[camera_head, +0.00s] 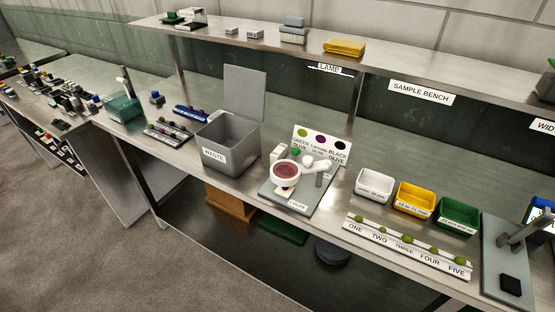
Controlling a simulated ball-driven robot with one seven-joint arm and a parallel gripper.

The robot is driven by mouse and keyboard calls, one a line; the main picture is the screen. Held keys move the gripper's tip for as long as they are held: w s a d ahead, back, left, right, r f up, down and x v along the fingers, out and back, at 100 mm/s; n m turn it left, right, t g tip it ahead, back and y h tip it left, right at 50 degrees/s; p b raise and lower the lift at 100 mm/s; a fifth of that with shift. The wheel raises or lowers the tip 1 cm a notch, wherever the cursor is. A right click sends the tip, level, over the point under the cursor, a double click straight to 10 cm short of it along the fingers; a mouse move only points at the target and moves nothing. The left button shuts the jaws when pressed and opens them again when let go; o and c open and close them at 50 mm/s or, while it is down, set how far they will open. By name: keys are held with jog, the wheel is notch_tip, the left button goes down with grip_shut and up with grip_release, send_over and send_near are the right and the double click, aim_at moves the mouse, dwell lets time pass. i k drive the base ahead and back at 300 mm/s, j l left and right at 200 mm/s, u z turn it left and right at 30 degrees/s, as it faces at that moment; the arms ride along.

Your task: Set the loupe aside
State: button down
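The loupe (286,172) is a round, white-rimmed lens with a reddish centre. It stands over a grey base plate (309,198) whose front label reads LOUPE, near the front edge of the bench. White rounded parts and a grey post stand just right of the lens. What lies under the lens is hard to make out. My gripper is not in view.
A grey bin (228,145) labelled WASTE, lid raised, stands left of the loupe. An olive colour card (321,143) stands behind it. White (374,186), yellow (414,200) and green (457,216) trays stand right, behind a numbered rack (406,247) with olives.

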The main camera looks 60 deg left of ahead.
aim_at(283, 172)
jog(key=u, duration=1.4)
